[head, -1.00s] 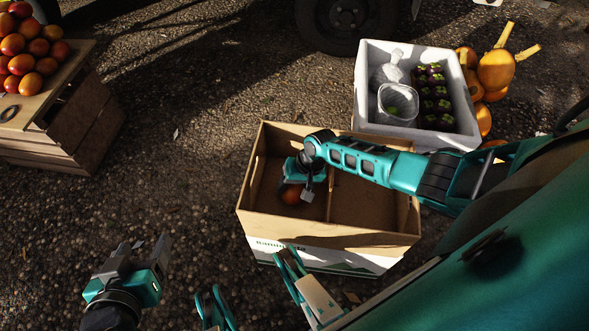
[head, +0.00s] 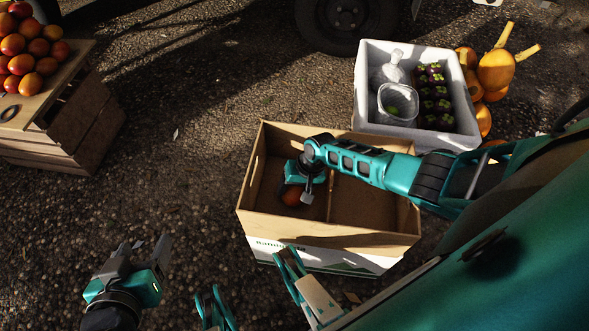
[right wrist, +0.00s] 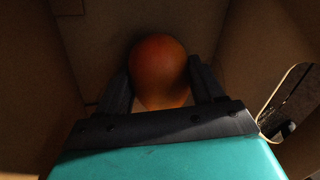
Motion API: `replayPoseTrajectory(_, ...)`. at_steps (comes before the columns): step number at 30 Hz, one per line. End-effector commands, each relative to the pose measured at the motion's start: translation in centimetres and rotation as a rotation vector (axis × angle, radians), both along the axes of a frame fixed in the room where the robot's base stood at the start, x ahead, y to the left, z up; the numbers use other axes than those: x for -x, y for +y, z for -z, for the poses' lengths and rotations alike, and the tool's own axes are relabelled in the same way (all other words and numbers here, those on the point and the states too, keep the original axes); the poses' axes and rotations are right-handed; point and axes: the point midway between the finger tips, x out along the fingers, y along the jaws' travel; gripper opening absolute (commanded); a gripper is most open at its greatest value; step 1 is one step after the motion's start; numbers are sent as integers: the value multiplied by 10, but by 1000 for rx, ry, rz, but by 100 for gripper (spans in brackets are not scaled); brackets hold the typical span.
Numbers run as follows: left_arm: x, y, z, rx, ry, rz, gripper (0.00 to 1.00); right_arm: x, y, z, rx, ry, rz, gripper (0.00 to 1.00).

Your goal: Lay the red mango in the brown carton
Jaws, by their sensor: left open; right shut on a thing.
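The brown carton (head: 262,215) stands open on the ground in the middle of the head view. My right gripper (head: 294,191) reaches down inside its left part. It is shut on the red mango (head: 292,198), which shows partly below the fingers. In the right wrist view the mango (right wrist: 158,70) sits between the two dark fingers (right wrist: 160,88), with carton walls around it. I cannot tell whether the mango touches the carton floor. My left gripper (head: 145,250) is open and empty above the ground at the lower left.
A white foam box (head: 364,95) with dark packed fruit and clear containers stands behind the carton. Orange pumpkin-like fruits (head: 495,70) lie beside it. A wooden crate (head: 75,130) with piled mangoes (head: 30,45) stands at the far left. Pebbled ground between is free.

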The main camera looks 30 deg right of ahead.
Motion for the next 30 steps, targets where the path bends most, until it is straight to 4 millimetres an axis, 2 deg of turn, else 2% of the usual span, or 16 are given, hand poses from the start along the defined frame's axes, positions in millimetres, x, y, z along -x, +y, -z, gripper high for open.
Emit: replayPoseTrajectory(30, -2, 0, -2, 0, -6, -1, 68, 0, 0, 7, -1, 0, 0, 51)
